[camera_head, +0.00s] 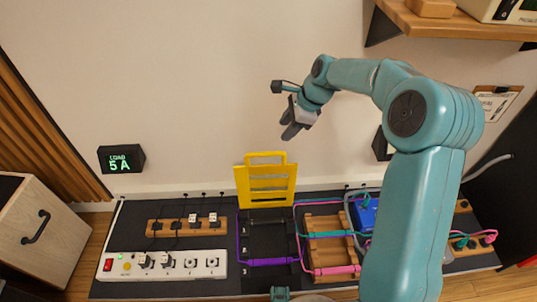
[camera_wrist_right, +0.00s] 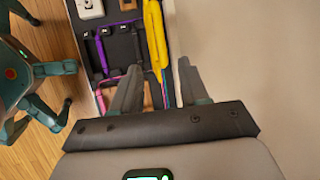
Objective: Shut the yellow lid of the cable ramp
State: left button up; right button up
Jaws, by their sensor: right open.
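The yellow lid (camera_head: 244,188) stands raised, roughly upright, at the back edge of the black cable ramp (camera_head: 268,243) in the head view. The ramp's channels face up, and a purple cable (camera_head: 265,262) runs across a front one. My right gripper (camera_head: 291,131) is open and empty, above the lid and near the wall, apart from it. In the right wrist view the lid (camera_wrist_right: 155,32) shows edge-on just beyond the open fingers of my right gripper (camera_wrist_right: 161,76). My left gripper cannot be made out.
A white power strip (camera_head: 205,264) and a wooden plug block (camera_head: 187,229) lie left of the ramp. A wooden cable rack (camera_head: 325,222) and a blue box (camera_head: 366,212) are on its right. A load display (camera_head: 121,159) is on the left. A wooden shelf (camera_head: 455,26) juts out upper right.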

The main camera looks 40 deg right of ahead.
aim_at(266, 153)
jog(key=b+x, duration=0.4)
jog(key=x, duration=0.9)
jog(key=shift+f, duration=0.25)
jog(key=shift+c, duration=0.2)
grip_shut()
